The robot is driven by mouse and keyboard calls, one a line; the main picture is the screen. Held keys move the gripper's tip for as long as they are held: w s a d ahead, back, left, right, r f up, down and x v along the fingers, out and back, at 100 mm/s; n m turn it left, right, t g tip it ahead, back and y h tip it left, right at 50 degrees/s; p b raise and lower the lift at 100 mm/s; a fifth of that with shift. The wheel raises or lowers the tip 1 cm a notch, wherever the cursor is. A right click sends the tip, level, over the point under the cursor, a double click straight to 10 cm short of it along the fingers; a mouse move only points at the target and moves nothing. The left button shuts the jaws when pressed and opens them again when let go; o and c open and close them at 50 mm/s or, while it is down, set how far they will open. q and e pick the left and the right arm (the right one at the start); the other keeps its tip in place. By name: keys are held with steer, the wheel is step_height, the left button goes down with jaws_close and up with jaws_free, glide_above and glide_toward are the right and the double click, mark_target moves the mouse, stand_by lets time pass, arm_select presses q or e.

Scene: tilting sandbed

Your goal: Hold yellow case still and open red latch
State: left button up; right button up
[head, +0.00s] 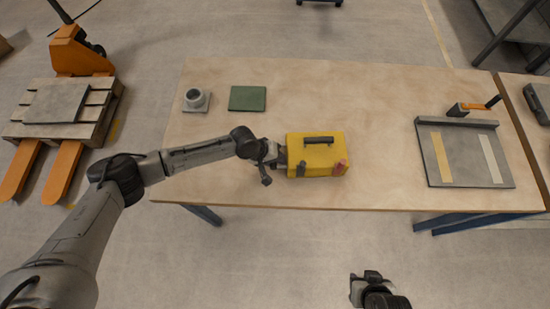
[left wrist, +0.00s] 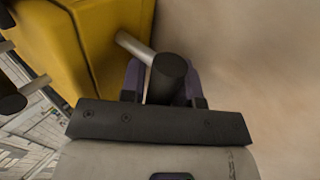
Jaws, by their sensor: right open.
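The yellow case (head: 318,148) stands near the table's front edge, with a dark handle (head: 318,140) on top. The red latch (head: 341,167) is at its front right corner. My left gripper (head: 278,155) is at the case's left side. In the left wrist view, my left gripper (left wrist: 162,88) has its fingers on both sides of a dark knob (left wrist: 170,68) on a silver post from the yellow case (left wrist: 105,40); it looks shut on it. My right gripper (head: 366,279) is open and empty, in front of the table, well away from the latch.
The wooden table (head: 380,110) is bare between the case and a grey board (head: 464,153) with two strips. A green pad (head: 247,98) and a grey round fitting (head: 195,99) lie at the back left. An orange pallet truck (head: 78,55) stands on the floor at left.

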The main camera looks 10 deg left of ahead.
arm_select(q)
steer(key=shift+c, duration=0.3)
jaws_close()
stand_by(0.9)
